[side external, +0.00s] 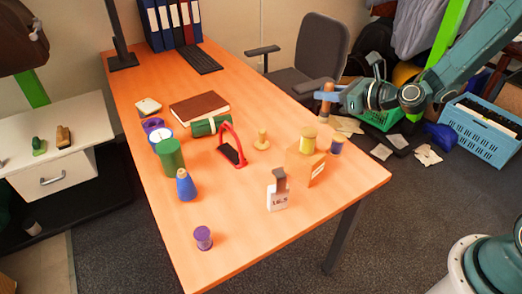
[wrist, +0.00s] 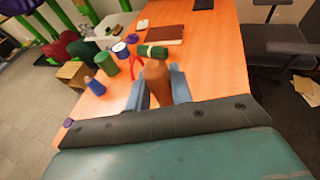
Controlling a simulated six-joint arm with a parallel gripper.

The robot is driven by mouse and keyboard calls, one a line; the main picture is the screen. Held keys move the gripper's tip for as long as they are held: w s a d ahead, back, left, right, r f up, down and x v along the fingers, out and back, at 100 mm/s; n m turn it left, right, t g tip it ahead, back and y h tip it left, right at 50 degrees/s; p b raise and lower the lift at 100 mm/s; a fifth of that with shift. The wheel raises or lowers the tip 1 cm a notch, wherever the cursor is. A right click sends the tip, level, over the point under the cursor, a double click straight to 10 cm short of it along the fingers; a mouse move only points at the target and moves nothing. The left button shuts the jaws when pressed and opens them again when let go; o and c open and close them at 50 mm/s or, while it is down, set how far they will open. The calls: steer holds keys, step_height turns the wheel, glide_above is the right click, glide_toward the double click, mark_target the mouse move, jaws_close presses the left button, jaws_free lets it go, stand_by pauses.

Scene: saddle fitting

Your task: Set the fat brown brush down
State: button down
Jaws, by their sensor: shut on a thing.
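The fat brown brush (side external: 326,104) is held upright in my gripper (side external: 328,96), near the table's right edge in the side view. In the wrist view the brown brush (wrist: 157,82) stands between the two blue-grey fingers of my gripper (wrist: 158,88), which are shut on it. Its lower end does not visibly touch anything, and I cannot tell its exact height over the orange table (side external: 245,215). The brush hides part of the table behind it in the wrist view.
A cardboard box (side external: 305,165) with a yellow spool (side external: 308,142) on it, a blue spool (side external: 337,144) and a white bottle (side external: 277,195) stand near the right edge. The front is mostly clear.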

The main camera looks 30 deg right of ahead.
steer(key=w+a, duration=0.4)
steer(key=w, duration=1.1)
steer(key=w+a, duration=0.4)
steer(key=w, duration=1.1)
steer(key=shift+w+r+y, duration=0.3)
steer(key=shift+w+r, duration=0.1)
step_height(320, 180, down, 16)
steer(key=shift+r+n, duration=0.15)
steer(key=shift+n, duration=0.15)
steer(key=shift+d, duration=0.1)
steer(key=shift+f, duration=2.15)
steer(key=shift+f, duration=0.1)
